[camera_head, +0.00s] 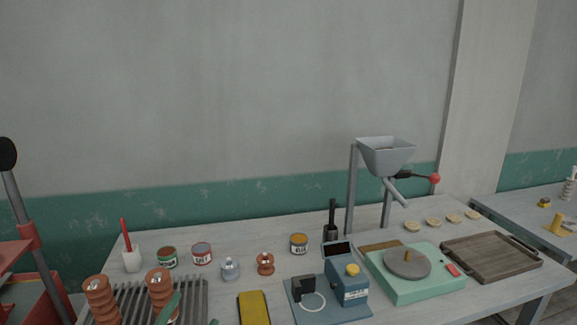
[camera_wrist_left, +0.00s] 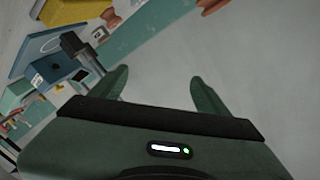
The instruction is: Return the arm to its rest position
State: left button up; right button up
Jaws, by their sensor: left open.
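My left gripper (camera_head: 191,315) shows only as dark green fingertips at the bottom edge of the head view, in front of the slatted rack (camera_head: 195,290). In the left wrist view my left gripper (camera_wrist_left: 158,79) has its two green fingers spread apart, with nothing between them. Most of the left arm is out of the head view. My right gripper is in neither view.
The table (camera_head: 225,245) holds a yellow block (camera_head: 254,307), a blue device (camera_head: 345,280), glaze tins (camera_head: 299,244), terracotta pieces (camera_head: 160,284), a green turntable unit (camera_head: 405,285) and a wooden tray (camera_head: 490,257). A hopper (camera_head: 385,153) stands tall behind.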

pick_arm(q)
jog(key=s+a+f+n+g+y, duration=0.25)
jog(key=s+f+n+g, duration=0.35)
jog(key=s+f, duration=0.65)
jog(key=s+f+n+g+h, duration=0.1)
jog(key=s+f+g, duration=0.3)
jog(key=s, duration=0.2)
jog(key=s+f+g+h, duration=0.1)
jog(key=s+f+g, duration=0.3)
jog(key=s, duration=0.3)
jog(key=s+f+g, duration=0.1)
jog(key=s+f, duration=0.2)
jog(key=f, duration=2.6)
jog(key=s+a+f+g, duration=0.1)
jog(key=s+a+f, duration=0.1)
jog(key=s+f, duration=1.3)
jog(key=shift+s+b, duration=0.4)
jog(key=shift+s, duration=0.05)
